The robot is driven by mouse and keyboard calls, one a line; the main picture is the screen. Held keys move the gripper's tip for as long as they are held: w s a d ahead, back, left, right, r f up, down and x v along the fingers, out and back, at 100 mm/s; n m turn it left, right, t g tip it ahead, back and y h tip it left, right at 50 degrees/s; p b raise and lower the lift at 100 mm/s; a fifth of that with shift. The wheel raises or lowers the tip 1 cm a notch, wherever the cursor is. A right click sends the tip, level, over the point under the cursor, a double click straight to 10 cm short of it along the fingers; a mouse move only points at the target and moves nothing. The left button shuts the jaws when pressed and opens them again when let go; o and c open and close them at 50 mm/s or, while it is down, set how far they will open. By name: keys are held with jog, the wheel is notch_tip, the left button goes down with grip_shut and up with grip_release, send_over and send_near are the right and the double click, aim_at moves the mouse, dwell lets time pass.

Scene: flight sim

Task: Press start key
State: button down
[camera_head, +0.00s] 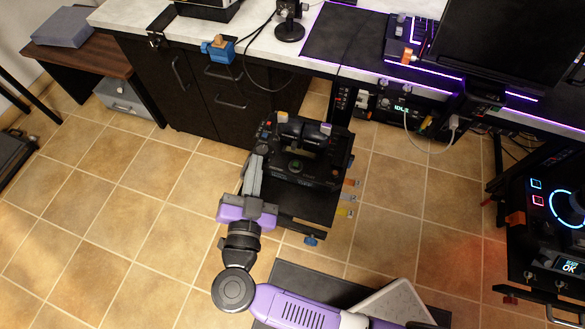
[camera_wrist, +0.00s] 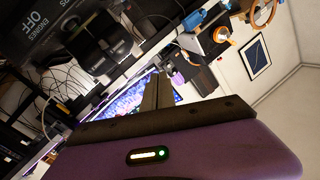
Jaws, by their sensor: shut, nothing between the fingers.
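I cannot pick out a key marked start in either view. My gripper (camera_head: 259,150) is shut and empty, its grey fingers pointing up the picture along the left side of a black control unit (camera_head: 312,180) with levers and knobs. I cannot tell whether the fingertips touch the unit. In the wrist view my gripper (camera_wrist: 160,76) shows its closed fingers edge-on. A dark panel (camera_wrist: 40,30) there carries the words "ENGINES OFF", with black lever handles (camera_wrist: 97,45) beside it.
A desk (camera_head: 345,70) with purple edge lights and a dark monitor (camera_head: 505,45) stands behind. A box with a lit display (camera_head: 402,108) sits under it. A panel with glowing buttons (camera_head: 537,192) is at the right. Tiled floor (camera_head: 120,210) is clear on the left.

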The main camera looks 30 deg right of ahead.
jog(key=s+d+f+n+g+h, duration=0.1)
jog(key=s+d+f+n+g, duration=0.1)
jog(key=f, duration=0.5)
jog(key=shift+s+d+f+g+h, duration=0.15)
jog(key=shift+s+d+g+h, duration=0.15)
jog(key=shift+s+d+g, duration=0.7)
jog(key=shift+a, duration=0.2)
jog(key=b, duration=0.2)
send_over(292, 173)
notch_tip(292, 173, down, 3)
jog(key=shift+d+r, duration=0.1)
jog(key=shift+r, duration=0.05)
notch_tip(292, 173, down, 3)
jog(key=shift+s+r+b, duration=0.1)
jog(key=shift+r+b, duration=0.05)
jog(key=shift+b, duration=0.55)
jog(key=shift+f, duration=0.55)
